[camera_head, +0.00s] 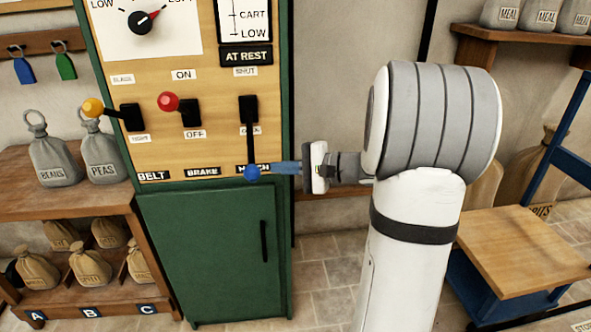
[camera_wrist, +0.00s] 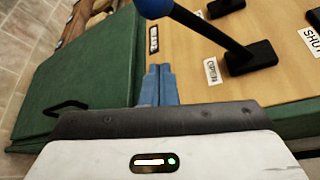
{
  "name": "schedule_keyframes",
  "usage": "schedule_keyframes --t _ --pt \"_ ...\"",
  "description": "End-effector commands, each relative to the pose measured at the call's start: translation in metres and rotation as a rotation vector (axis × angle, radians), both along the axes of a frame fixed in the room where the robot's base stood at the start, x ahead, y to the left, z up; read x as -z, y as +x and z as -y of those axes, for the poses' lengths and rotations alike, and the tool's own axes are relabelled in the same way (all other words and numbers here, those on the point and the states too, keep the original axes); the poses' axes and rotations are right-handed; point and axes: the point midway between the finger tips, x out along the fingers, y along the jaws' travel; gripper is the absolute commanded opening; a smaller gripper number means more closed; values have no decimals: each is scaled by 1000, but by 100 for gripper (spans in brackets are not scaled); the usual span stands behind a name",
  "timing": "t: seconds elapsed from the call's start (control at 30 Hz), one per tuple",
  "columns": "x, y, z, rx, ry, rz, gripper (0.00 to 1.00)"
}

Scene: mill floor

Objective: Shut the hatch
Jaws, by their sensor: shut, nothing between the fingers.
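The hatch lever (camera_head: 249,140) is black with a blue ball knob (camera_head: 252,173), on the right of the wooden control panel (camera_head: 215,153). It points down, past its OPEN label (camera_head: 250,131), with the SHUT label (camera_head: 245,72) above its slot. The knob partly covers the HATCH label. My gripper (camera_head: 275,168) has blue fingers, shut and empty, just right of the knob. In the wrist view the fingertips (camera_wrist: 158,68) sit below the blue knob (camera_wrist: 155,6), with a gap in the picture; I cannot tell about contact from the head view.
On the same panel are a yellow-knobbed lever (camera_head: 93,107) and a red-knobbed lever (camera_head: 168,102). An AT REST sign (camera_head: 246,55) is above. A green cabinet door (camera_head: 210,250) is below. A sack shelf (camera_head: 60,196) stands left; a wooden-topped blue stand (camera_head: 525,250) is at right.

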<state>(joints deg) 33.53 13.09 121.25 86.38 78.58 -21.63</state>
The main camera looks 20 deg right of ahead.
Motion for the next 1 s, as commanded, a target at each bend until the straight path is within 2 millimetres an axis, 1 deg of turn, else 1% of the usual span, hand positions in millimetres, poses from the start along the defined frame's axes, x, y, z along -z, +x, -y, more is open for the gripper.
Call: schedule_keyframes --t 0.03,0.2,0.23,0.3,0.5,0.63,1.0 --pt "4 7 -11 -6 1 1 0" --pt "10 28 -38 -6 1 -1 0" --pt "4 21 -37 -1 -1 3 0" --pt "0 11 -40 -1 -1 2 0" --pt "-7 -3 -46 -1 -1 2 0" --pt "-8 -7 -47 -1 0 1 0" --pt "-9 -7 -46 1 0 -2 0"
